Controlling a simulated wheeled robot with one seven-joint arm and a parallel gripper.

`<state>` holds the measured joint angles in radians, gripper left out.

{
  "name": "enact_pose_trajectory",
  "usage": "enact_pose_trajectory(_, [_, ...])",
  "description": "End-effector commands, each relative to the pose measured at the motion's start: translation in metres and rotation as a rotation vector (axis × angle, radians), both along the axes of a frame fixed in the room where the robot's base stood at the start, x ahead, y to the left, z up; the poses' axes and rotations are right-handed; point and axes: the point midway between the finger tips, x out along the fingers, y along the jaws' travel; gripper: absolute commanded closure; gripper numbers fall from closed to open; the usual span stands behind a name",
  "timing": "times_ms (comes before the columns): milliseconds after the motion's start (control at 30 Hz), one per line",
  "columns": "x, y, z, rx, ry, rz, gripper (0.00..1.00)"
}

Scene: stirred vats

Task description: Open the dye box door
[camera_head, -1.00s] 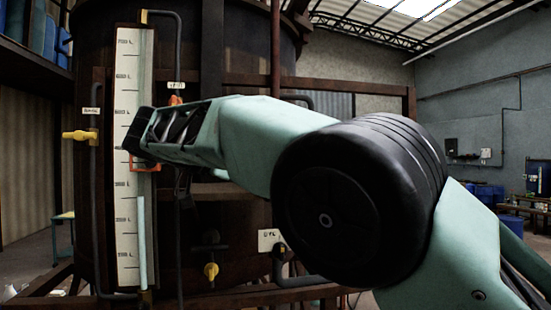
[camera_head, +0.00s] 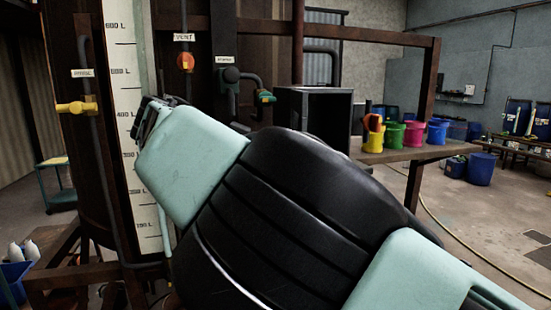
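A dark grey box (camera_head: 315,112) stands right of centre, behind my arm, at the left end of a wooden shelf; I take it for the dye box. Its front looks black, and I cannot tell whether that is a closed door or an open inside. Its lower part is hidden by my arm. The dark end of my arm with my gripper (camera_head: 148,117) shows at the left, in front of the white level scale and well left of the box. Its fingers are not clear, so I cannot tell whether it is open or shut.
Several coloured buckets (camera_head: 392,136) stand on the wooden shelf (camera_head: 420,153) right of the box. A large brown vat with pipes, a yellow valve (camera_head: 76,108) and a white level scale (camera_head: 122,60) is at the left. Open floor (camera_head: 475,215) lies at the right.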

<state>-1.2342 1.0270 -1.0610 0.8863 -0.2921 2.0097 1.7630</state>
Motion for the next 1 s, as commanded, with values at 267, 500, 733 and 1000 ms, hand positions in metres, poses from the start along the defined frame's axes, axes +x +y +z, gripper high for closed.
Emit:
enact_pose_trajectory(267, [0.0001,-0.0002,0.0013,-0.001,-0.002,-0.002,1.0])
enact_pose_trajectory(500, [0.0002,-0.0004,0.001,-0.001,-0.001,-0.002,0.54])
enact_pose_trajectory(733, [0.0002,-0.0002,0.0003,-0.001,0.0,-0.002,0.54])
enact_pose_trajectory(1000, [0.0005,-0.001,-0.0007,0.001,0.001,0.001,0.54])
